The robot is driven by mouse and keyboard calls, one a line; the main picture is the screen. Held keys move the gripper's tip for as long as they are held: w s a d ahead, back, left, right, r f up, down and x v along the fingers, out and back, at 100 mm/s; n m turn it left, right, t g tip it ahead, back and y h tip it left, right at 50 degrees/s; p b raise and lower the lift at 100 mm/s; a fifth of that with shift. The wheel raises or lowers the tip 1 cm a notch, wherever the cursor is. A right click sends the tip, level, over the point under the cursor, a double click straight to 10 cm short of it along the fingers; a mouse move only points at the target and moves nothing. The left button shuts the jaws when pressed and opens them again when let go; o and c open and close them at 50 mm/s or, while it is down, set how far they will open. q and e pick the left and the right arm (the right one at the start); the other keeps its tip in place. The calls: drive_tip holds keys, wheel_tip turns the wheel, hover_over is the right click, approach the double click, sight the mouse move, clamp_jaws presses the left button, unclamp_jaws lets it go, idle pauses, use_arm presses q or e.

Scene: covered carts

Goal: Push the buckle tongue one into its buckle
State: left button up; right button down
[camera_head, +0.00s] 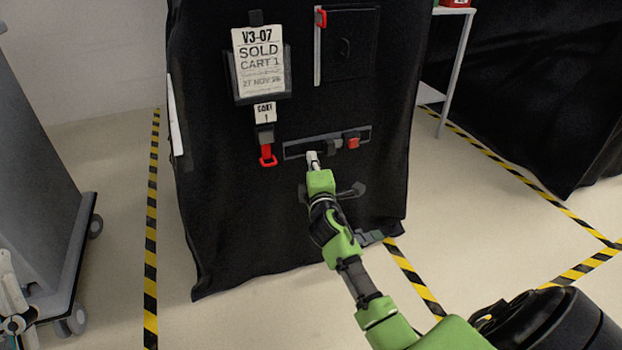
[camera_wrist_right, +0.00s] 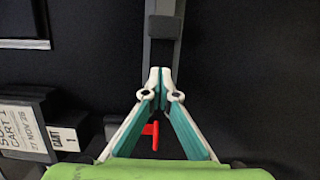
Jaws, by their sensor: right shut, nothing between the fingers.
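On the black covered cart (camera_head: 300,220), a grey strap (camera_head: 294,152) runs across the front. It carries a dark buckle piece (camera_head: 334,146) and a buckle part with a red button (camera_head: 352,142). I cannot tell whether the tongue sits inside the buckle. My right gripper (camera_head: 313,157) is shut and empty, with its tips at the strap, left of the dark piece. In the right wrist view, the shut white-and-teal fingers (camera_wrist_right: 160,75) meet at the grey strap (camera_wrist_right: 161,55), just below a black block (camera_wrist_right: 162,27). A white-and-grey part at the lower left edge may be my left gripper; its jaws are unclear.
A grey wheeled cart (camera_head: 35,170) stands at the left. Striped tape (camera_head: 152,215) marks the floor.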

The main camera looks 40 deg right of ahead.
use_arm(q)
drive_tip(key=w+d+f+g+y+p, duration=0.1)
drive_tip(key=w+f+g, duration=0.3)
drive_tip(key=w+f, duration=0.2)
drive_tip(key=shift+w+f+g+y+p, duration=0.15)
drive_tip(key=shift+w+g+y+p, duration=0.15)
drive_tip(key=shift+y, duration=0.1)
use_arm(e)
drive_tip(key=v, duration=0.8)
drive_tip(key=shift+a, duration=0.25)
